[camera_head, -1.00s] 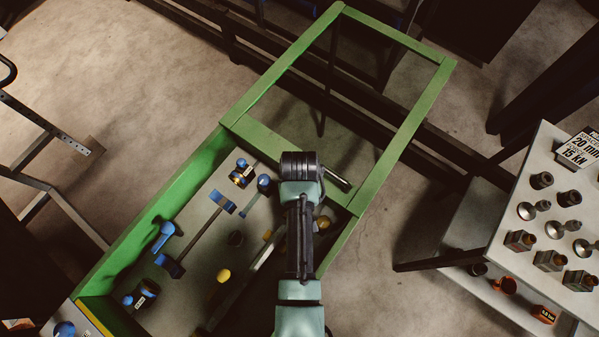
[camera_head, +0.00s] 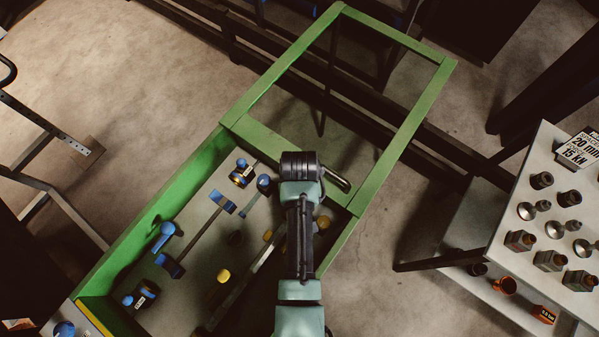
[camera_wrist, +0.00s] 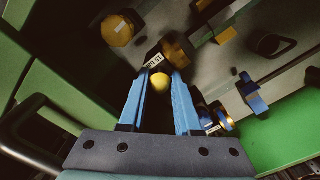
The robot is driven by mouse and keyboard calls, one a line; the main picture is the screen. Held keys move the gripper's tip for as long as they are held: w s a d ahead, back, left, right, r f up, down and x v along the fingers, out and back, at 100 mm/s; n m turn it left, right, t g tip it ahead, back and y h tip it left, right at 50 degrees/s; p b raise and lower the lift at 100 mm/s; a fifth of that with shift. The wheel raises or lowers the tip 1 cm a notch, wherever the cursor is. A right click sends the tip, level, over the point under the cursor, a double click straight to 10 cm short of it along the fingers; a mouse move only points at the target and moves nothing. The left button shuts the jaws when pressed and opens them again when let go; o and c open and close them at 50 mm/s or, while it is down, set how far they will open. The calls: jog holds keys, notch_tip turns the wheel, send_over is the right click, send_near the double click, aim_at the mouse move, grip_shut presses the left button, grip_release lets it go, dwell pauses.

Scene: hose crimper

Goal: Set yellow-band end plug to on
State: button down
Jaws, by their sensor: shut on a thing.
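In the wrist view, a rounded yellow knob (camera_wrist: 162,84) sits between the blue fingers of my gripper (camera_wrist: 164,76), which is shut on it. I take it for part of the yellow-band end plug, but no separate band is clear. A brass-coloured round body (camera_wrist: 178,48) and a small white label (camera_wrist: 154,61) are right at the fingertips. In the head view my arm hides the fingers and what they hold. Whether the plug is on or off cannot be told.
The green-framed bench (camera_head: 185,185) holds several blue fittings (camera_head: 163,236) on bars, a yellow knob (camera_head: 223,275) and a brass-coloured knob (camera_head: 323,222) close beside my arm. A shelf (camera_head: 505,215) with metal fittings stands at the right.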

dwell(0.6)
jog(key=s+a+p, duration=0.2)
jog(key=shift+s+r, duration=0.1)
jog(key=shift+s, duration=0.3)
jog(key=shift+a, duration=0.1)
jog(key=c, duration=0.7)
grip_release()
jog(key=shift+o, duration=0.2)
notch_tip(320, 180, up, 13)
jog(key=shift+b, duration=0.4)
